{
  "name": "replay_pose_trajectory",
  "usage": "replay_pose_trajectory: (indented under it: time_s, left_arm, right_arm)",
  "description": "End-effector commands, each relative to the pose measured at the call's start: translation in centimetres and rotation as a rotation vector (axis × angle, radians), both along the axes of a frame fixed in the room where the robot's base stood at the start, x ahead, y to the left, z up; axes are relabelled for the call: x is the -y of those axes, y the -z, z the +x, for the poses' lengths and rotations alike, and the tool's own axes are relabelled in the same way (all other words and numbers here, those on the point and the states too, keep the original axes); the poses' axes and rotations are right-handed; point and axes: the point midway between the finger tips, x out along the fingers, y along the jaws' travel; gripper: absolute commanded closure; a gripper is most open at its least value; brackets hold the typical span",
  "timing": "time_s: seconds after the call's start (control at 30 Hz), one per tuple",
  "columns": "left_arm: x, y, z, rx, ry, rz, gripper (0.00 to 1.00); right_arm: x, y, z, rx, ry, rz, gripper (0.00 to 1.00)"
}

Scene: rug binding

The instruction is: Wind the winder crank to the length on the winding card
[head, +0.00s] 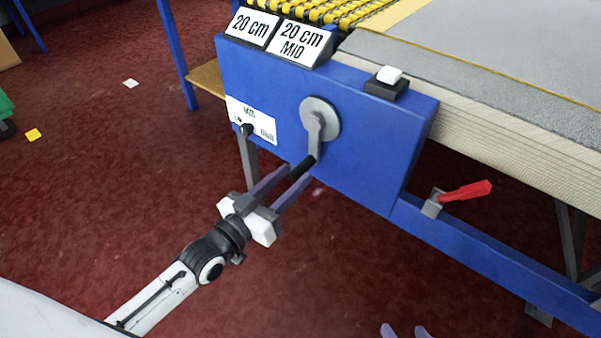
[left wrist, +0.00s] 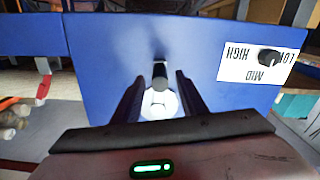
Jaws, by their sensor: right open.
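The winder crank (head: 318,128) is on the blue panel's front: a grey disc with an arm hanging down to a black handle (head: 303,167). In the left wrist view the handle (left wrist: 160,78) lies between my left gripper's fingers, with a gap on each side. My left gripper (head: 299,173) is open around it. Two white cards stand on top of the panel: "20 cm" (head: 252,28) and "20 cm MID" (head: 301,42). My right gripper (head: 405,332) is open at the bottom edge, only its fingertips showing.
A LOW/MID/HIGH plate (left wrist: 250,70) carries a black knob (left wrist: 269,57) at its LOW end. A white button (head: 389,75) on a black base sits on the panel top. A red lever (head: 466,192) is on the blue rail. Red floor (head: 110,170) is open at left.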

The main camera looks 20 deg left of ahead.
Motion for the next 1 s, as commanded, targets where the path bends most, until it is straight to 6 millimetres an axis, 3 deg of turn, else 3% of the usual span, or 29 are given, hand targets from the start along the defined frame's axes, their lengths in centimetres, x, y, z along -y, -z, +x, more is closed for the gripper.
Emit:
replay_pose_trajectory:
  time_s: [0.2, 0.6, 0.83, 1.0]
  left_arm:
    - [1.0, 0.1, 2.9, 0.002, 0.0, -0.001, 0.61]
    - [1.3, 0.0, 3.6, -0.002, 0.0, 0.001, 0.61]
    - [1.3, 0.0, 3.6, -0.002, 0.0, 0.001, 1.0]
    - [1.3, 0.0, 3.6, -0.001, -0.001, 0.004, 1.0]
  right_arm:
    - [-0.5, 0.7, 0.2, -0.02, -0.023, -0.002, 0.54]
    - [-0.6, 0.7, 0.2, -0.029, -0.03, -0.004, 0.54]
    - [-0.6, 0.7, 0.2, -0.029, -0.03, -0.004, 0.54]
    - [-0.6, 0.7, 0.2, -0.028, -0.03, -0.004, 0.54]
